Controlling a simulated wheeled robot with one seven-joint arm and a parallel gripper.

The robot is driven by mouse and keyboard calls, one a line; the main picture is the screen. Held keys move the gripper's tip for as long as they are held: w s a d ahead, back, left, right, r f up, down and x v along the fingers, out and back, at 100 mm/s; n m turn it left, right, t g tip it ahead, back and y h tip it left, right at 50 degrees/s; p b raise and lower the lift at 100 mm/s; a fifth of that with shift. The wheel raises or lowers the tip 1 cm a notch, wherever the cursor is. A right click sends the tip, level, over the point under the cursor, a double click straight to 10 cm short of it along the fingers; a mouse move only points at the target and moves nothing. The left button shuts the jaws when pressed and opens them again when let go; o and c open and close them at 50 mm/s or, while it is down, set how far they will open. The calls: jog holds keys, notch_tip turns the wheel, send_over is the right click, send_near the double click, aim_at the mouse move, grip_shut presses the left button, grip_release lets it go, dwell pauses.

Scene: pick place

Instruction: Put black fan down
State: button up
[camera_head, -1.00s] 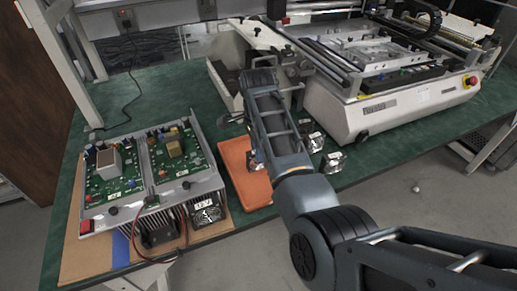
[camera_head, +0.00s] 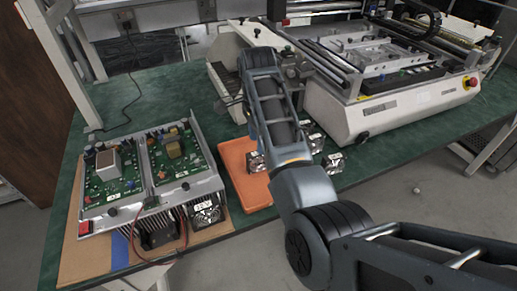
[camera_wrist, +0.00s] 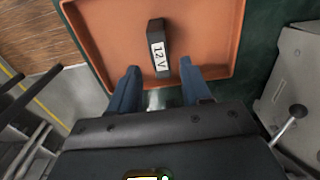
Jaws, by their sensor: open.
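The black fan (camera_wrist: 155,40) with a white "12V" label stands in the orange tray, seen narrow side up in the wrist view. In the head view the fan (camera_head: 256,161) shows in part beside my arm. The orange tray (camera_wrist: 100,30) fills the upper wrist view, and it also shows in the head view (camera_head: 237,160). My gripper (camera_wrist: 161,77) is open. Its two blue fingers lie on either side of the fan's near end, and I see no finger touching it. My arm hides the gripper in the head view.
Other small fans (camera_head: 333,162) stand on the green table right of my arm. A circuit-board unit (camera_head: 150,205) stands left of the tray. A large white machine (camera_head: 350,115) stands at the back right. The table's front edge is close to the tray.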

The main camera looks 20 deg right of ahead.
notch_tip(320, 180, up, 7)
jog(key=p, duration=0.2)
